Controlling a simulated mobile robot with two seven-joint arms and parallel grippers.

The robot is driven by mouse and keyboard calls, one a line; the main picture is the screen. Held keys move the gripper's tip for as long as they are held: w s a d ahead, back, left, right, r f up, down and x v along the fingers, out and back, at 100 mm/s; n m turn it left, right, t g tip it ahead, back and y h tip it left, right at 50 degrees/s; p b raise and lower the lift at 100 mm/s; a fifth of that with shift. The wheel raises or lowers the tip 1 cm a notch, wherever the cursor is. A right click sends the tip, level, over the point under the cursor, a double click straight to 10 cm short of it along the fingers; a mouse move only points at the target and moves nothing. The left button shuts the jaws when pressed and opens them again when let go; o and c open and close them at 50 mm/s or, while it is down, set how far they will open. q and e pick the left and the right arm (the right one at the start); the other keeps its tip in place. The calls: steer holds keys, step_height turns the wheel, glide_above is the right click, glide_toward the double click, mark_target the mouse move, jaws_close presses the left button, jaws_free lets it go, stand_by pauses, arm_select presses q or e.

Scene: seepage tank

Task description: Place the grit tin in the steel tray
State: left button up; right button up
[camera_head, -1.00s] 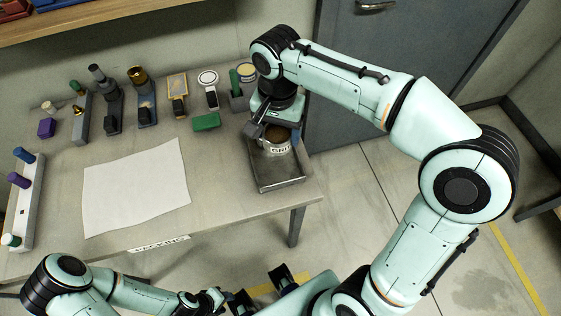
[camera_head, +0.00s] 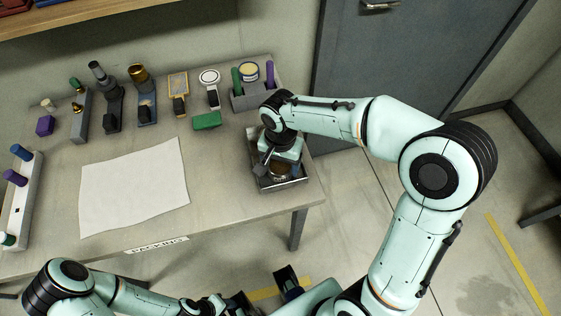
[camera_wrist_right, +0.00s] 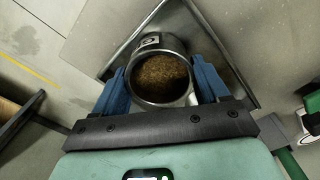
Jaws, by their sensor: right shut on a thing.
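The grit tin (camera_head: 281,171) is a round metal tin with a brown, grainy fill. It also shows in the right wrist view (camera_wrist_right: 162,78), upright between the two blue fingers. My right gripper (camera_head: 272,164) is shut on the tin from its sides. The steel tray (camera_head: 290,187) is at the right end of the table, and the tin is within its outline. I cannot tell whether the tin touches the tray floor. The tray's rim also shows in the right wrist view (camera_wrist_right: 108,72). My left gripper (camera_head: 238,303) is low in the head view, its jaws unclear.
A grey holder (camera_head: 262,99) with green and purple sticks stands just behind the tray. A green block (camera_head: 207,120) and a white sheet (camera_head: 135,188) lie to the left. Several tools on stands line the table's back. The table's right edge is close to the tray.

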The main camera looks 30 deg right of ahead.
mark_target(281, 166)
steer(key=shift+f, duration=0.2)
steer(key=o, duration=0.9)
steer(key=shift+c, duration=0.2)
steer(key=shift+r, duration=0.1)
steer(key=shift+r, duration=0.2)
step_height(281, 166, up, 12)
steer(key=p, duration=0.1)
steer(key=shift+p, duration=0.4)
steer(key=shift+f, duration=0.1)
